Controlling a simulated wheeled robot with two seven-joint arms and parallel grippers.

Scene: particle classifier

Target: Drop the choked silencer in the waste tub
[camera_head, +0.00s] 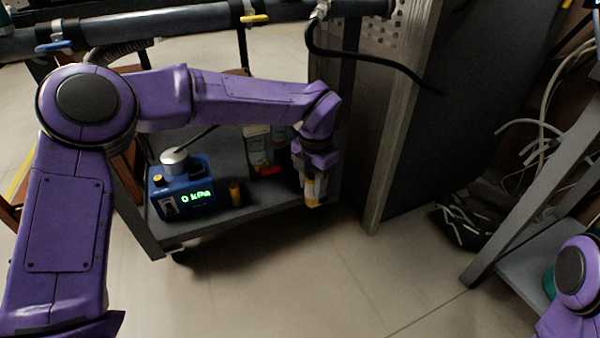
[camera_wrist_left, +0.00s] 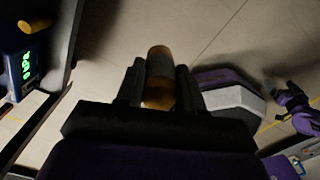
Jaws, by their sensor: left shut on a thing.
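My left gripper (camera_head: 311,190) is shut on the silencer, a small cylinder with a grey middle and brass-coloured ends. The silencer (camera_wrist_left: 159,70) stands out between the two dark fingers in the left wrist view. The gripper is at the right end of the low cart, and I cannot tell how far above its shelf. Another small brass cylinder (camera_head: 235,193) stands on the cart beside the blue gauge box (camera_head: 183,190), which reads 0 kPa. I cannot make out a waste tub for certain. My right arm is at the lower right, its jaws unclear.
Pale, red-marked items (camera_head: 262,150) sit at the back of the cart shelf (camera_head: 215,222). A tall grey cabinet (camera_head: 398,120) stands right of my left gripper, with a black hose hanging across it. Tangled cables (camera_head: 465,215) lie farther right. The floor in front is clear.

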